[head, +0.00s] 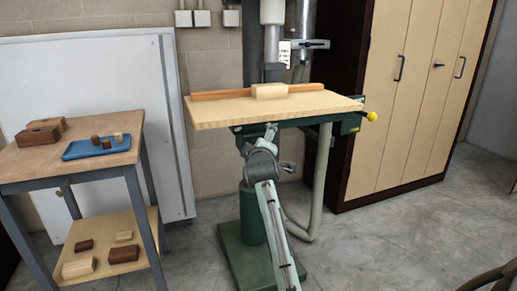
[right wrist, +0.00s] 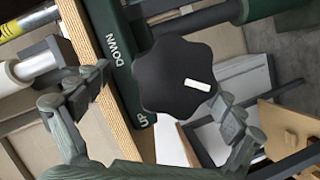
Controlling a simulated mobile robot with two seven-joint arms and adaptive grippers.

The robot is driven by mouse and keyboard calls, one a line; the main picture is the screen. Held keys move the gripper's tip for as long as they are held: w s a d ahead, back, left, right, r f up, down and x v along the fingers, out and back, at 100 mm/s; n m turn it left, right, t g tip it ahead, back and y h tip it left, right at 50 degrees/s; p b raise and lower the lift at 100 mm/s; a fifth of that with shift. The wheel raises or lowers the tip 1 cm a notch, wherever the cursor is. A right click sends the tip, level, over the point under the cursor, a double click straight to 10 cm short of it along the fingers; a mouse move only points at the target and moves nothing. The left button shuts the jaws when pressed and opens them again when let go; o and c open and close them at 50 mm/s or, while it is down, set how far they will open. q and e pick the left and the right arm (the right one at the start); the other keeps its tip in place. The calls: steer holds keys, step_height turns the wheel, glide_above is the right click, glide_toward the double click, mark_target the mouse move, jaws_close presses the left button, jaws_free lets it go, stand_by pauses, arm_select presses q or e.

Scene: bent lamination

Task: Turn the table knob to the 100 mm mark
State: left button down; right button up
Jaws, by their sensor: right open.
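The black lobed table knob (right wrist: 172,80) with a white pointer line sits beside a green panel (right wrist: 118,45) lettered UP and DOWN in the right wrist view. My right gripper (right wrist: 160,86) is open, with one finger to each side of the knob; I cannot tell whether either finger touches it. In the head view my right gripper (head: 271,131) is up at the front edge of the machine's wooden table (head: 225,110), and the knob is hidden there. No 100 mm mark is readable in either view. My left gripper is not in view.
A wooden fence and block (head: 270,91) lie on the machine table. A yellow ball handle (head: 372,116) sticks out at its right. A workbench (head: 30,170) with a blue tray (head: 85,150) and wood blocks stands left. Cabinets (head: 415,90) stand right. The floor right of the machine is clear.

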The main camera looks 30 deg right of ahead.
steer(key=shift+s+d+r, duration=0.1)
steer(key=shift+s+d, duration=0.05)
steer(key=shift+s+a, duration=0.25)
steer(key=shift+s, duration=0.15)
steer(key=v, duration=0.6)
steer(key=shift+s+a, duration=0.2)
steer(key=shift+a, duration=0.05)
